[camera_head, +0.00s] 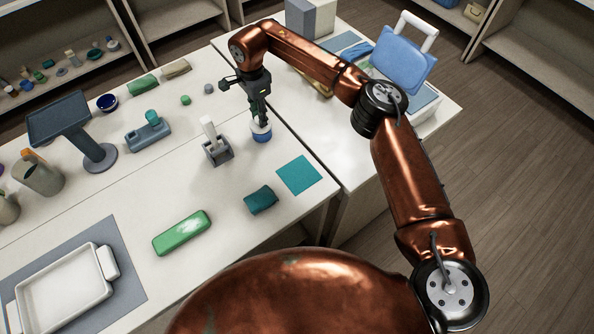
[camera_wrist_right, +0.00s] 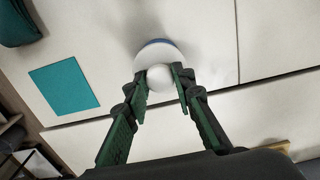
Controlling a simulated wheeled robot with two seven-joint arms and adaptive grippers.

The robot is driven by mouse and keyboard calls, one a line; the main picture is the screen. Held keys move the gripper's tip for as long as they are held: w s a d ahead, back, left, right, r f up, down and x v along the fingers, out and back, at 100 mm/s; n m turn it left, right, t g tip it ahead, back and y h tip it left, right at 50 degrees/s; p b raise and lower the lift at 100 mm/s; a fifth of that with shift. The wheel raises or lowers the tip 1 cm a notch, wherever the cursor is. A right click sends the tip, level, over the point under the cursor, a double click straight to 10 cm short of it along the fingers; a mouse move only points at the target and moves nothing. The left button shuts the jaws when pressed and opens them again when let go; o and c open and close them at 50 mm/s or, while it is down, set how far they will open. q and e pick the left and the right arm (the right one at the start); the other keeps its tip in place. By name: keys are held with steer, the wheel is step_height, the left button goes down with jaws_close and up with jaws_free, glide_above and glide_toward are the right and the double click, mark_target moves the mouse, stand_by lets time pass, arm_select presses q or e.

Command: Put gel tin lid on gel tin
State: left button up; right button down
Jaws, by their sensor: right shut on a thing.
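The blue gel tin (camera_head: 262,137) stands on the white table near the seam between two table sections. The white gel tin lid (camera_head: 261,127) is right above it, under my right gripper (camera_head: 261,119). In the right wrist view, my right gripper (camera_wrist_right: 160,82) is shut on the round white knob of the lid (camera_wrist_right: 172,55). A thin blue edge of the tin (camera_wrist_right: 156,42) shows past the lid's far rim. The lid hides most of the tin, and I cannot tell whether they touch or a small gap remains. My left gripper is not in view.
A grey holder with a white-handled tool (camera_head: 216,150) stands just left of the tin. A flat teal square (camera_head: 299,175) and a folded dark teal cloth (camera_head: 261,200) lie nearer the front edge. A blue case (camera_head: 403,60) stands at the back right. The table around the tin is mostly clear.

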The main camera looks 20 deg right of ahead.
steer(key=shift+f, duration=0.6)
steer(key=c, duration=1.5)
jaws_free()
steer(key=shift+c, duration=0.2)
steer(key=shift+r, duration=0.15)
steer(key=shift+r+p, duration=1.65)
steer(key=shift+r, duration=2.25)
steer(key=shift+r, duration=0.15)
step_height(320, 180, up, 12)
